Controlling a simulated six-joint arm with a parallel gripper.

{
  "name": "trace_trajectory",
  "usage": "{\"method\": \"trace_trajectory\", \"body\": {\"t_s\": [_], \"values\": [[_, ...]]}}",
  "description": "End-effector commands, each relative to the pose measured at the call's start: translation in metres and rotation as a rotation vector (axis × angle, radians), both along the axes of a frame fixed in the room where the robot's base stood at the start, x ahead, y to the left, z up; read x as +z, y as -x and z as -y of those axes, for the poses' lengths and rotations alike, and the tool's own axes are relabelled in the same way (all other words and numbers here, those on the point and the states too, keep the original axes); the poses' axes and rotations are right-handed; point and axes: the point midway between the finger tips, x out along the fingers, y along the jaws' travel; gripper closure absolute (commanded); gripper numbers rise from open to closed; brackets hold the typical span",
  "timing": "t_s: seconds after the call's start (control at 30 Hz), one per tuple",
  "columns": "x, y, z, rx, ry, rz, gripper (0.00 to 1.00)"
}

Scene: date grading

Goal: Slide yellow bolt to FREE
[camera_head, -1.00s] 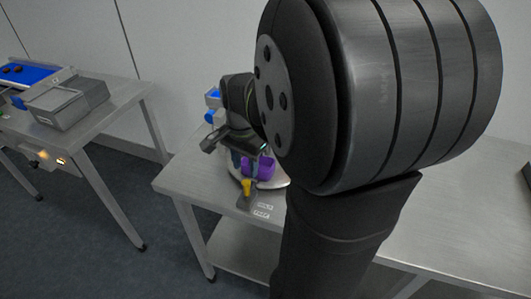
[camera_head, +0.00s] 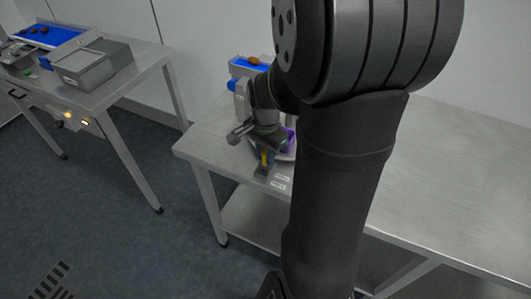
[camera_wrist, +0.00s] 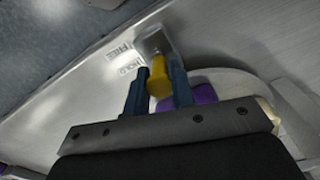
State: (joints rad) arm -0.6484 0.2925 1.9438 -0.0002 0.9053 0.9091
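The yellow bolt (camera_head: 264,158) sits on a small metal plate near the front left edge of the right table. In the wrist view the yellow bolt (camera_wrist: 158,80) stands between the two blue-grey fingers of my gripper (camera_wrist: 159,70). The fingers are spread about as wide as the bolt's knob; whether they press on it I cannot tell. The FREE label (camera_wrist: 122,50) and the HOLD label (camera_wrist: 125,70) lie on the table left of the bolt in that view. My gripper (camera_head: 262,145) is low over the bolt in the head view, where my arm hides part of the area.
A purple container (camera_head: 290,141) stands close beside the gripper, partly hidden. A blue-topped unit (camera_head: 246,66) with a brown date is behind it. A separate table at left carries a grey box (camera_head: 95,65). The right table's surface (camera_head: 450,165) is largely clear.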

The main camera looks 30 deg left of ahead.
Motion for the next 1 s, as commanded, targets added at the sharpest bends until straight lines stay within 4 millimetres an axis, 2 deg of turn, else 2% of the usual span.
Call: {"method": "trace_trajectory", "body": {"t_s": [0.23, 0.47, 0.7, 0.73, 0.8, 1.0], "values": [[0.001, 0.004, -0.001, 0.001, -0.001, 0.0, 1.0], [0.001, 0.033, -0.001, 0.002, -0.001, 0.0, 1.0], [0.0, 0.035, 0.0, 0.0, 0.0, -0.003, 1.0], [0.0, 0.035, 0.0, 0.0, 0.0, -0.003, 0.76], [0.0, 0.035, 0.0, 0.0, 0.0, -0.003, 0.62], [0.0, 0.035, 0.0, 0.0, -0.001, -0.002, 0.62]]}}
